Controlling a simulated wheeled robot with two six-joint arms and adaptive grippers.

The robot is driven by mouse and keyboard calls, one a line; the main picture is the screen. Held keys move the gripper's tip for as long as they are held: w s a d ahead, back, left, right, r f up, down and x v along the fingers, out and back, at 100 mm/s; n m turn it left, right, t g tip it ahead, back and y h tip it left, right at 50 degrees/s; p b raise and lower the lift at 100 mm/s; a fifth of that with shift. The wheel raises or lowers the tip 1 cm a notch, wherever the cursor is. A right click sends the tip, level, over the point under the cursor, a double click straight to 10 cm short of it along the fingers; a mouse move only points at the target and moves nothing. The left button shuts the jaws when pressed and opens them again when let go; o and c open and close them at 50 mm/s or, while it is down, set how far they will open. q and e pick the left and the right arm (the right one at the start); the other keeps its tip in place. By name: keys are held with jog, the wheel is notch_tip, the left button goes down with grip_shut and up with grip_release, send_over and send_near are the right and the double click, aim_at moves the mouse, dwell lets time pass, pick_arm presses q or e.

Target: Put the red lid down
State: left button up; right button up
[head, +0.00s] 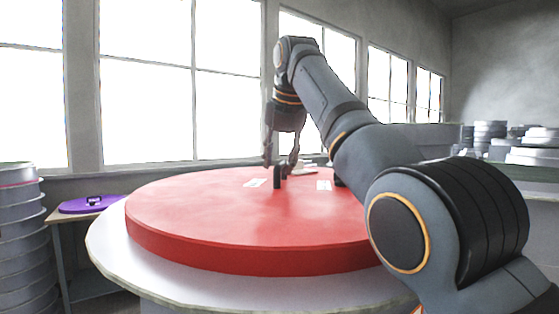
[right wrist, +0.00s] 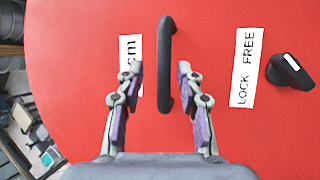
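The large round red lid (head: 220,225) lies flat on a round white mould (head: 105,245) in the head view. It fills most of the right wrist view (right wrist: 220,120). A black bar handle (head: 277,176) stands up from the lid; it also shows in the right wrist view (right wrist: 165,65). My right gripper (head: 280,164) is above the lid, pointing down, with its fingers apart. In the right wrist view the fingertips (right wrist: 160,75) are on either side of the handle, with gaps. My left gripper is out of view.
A black knob (right wrist: 288,72) stands beside a "LOCK FREE" label (right wrist: 244,68) on the lid. A purple disc (head: 75,206) lies on a side table at left. Stacked grey moulds (head: 18,240) stand at far left, more (head: 490,135) at back right.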

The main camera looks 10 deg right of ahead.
jog(key=shift+s+d+r, duration=0.1)
jog(key=shift+d+r, duration=0.05)
jog(key=shift+r, duration=0.25)
jog(key=p+v, duration=0.4)
jog(key=v, duration=0.7)
jog(key=shift+s+p, duration=0.15)
jog(key=shift+p, duration=0.15)
